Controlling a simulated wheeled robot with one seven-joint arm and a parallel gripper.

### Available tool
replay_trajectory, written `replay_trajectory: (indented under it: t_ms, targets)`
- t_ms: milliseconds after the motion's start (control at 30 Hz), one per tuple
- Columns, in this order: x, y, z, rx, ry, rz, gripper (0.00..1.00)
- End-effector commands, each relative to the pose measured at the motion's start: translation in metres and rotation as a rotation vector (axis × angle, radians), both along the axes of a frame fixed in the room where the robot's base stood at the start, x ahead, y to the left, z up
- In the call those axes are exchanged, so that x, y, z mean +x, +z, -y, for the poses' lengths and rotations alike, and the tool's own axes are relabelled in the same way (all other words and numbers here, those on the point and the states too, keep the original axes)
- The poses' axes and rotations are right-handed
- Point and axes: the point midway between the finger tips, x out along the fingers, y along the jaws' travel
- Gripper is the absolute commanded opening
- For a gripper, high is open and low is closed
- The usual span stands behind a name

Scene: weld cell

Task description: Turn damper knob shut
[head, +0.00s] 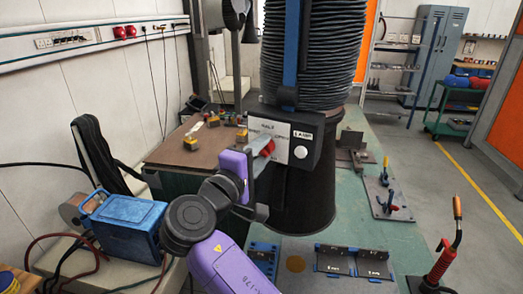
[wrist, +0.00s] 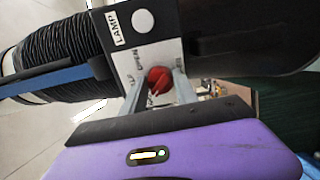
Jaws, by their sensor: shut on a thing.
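The red damper knob (head: 268,148) sits on the light face of a dark control box (head: 316,140) on the fume hood. It also shows in the wrist view (wrist: 158,78), with OPEN lettered beside it. My gripper (head: 262,154) reaches it from the left. In the wrist view my gripper (wrist: 159,88) has one finger on each side of the knob, shut on it. The fingers and knob hide part of the face's lettering, and I cannot tell exactly which mark the knob points at. A white round LAMP button (head: 300,152) is right of the knob; it shows in the wrist view (wrist: 142,20).
The ribbed hose (head: 315,50) rises above the black hood (head: 300,195). The green bench (head: 375,245) holds dark metal plates (head: 352,262), a clamp fixture (head: 390,200) and a red-handled torch (head: 440,262). A blue machine (head: 125,225) stands at left.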

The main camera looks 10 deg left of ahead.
Motion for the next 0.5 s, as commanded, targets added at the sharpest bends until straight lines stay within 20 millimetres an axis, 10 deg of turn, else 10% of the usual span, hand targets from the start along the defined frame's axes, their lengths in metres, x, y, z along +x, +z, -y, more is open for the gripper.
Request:
replay_trajectory:
  t_ms: [267,300,500]
  targets:
    - [-0.0002,-0.0015,-0.0009,-0.002,0.002,-0.003,0.00]
    - [-0.0002,-0.0015,-0.0009,-0.002,0.002,-0.003,0.41]
    - [-0.0002,-0.0009,-0.0005,-0.001,0.001,-0.001,0.57]
